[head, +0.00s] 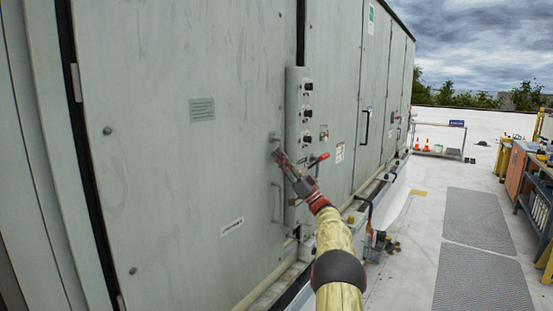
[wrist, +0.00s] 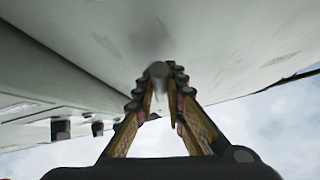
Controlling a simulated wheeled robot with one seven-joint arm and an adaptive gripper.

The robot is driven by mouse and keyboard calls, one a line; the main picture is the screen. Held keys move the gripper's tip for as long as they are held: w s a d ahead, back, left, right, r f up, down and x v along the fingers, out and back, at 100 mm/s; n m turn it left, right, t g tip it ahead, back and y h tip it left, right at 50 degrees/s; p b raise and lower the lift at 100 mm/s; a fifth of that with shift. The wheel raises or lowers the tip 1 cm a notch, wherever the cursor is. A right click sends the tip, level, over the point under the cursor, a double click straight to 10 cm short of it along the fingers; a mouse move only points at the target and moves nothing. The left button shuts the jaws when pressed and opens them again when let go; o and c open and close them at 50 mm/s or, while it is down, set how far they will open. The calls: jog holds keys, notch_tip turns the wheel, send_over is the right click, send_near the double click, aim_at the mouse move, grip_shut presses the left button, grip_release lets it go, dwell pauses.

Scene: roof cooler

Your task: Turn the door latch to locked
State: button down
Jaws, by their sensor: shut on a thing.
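The door latch (head: 275,137) is a small grey fitting on the right side of a large grey-green door (head: 180,150) in the head view. My gripper (head: 278,154) reaches up to it from the lower right, with its fingertips at the latch. In the wrist view my gripper (wrist: 160,95) has its two fingers closed in around the rounded grey end of the latch (wrist: 158,70). The fingers hide much of the latch, and I cannot tell its exact angle.
A control panel (head: 298,140) with several black knobs stands just right of the latch. A red-handled lever (head: 318,160) sits close beside my gripper. A vertical door handle (head: 277,203) is below. Grey walkway mats (head: 480,220) lie on the roof at right.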

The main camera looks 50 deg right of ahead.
jog(key=shift+d+n+g+y, duration=0.2)
jog(key=shift+n+y, duration=0.55)
jog(key=shift+y, duration=0.05)
jog(key=shift+d+n+g+y, duration=0.2)
jog(key=shift+n+y, duration=0.55)
jog(key=shift+y, duration=0.05)
jog(key=c, duration=2)
grip_release()
jog(key=shift+o, duration=0.8)
jog(key=shift+f, duration=0.1)
jog(key=v, duration=1.2)
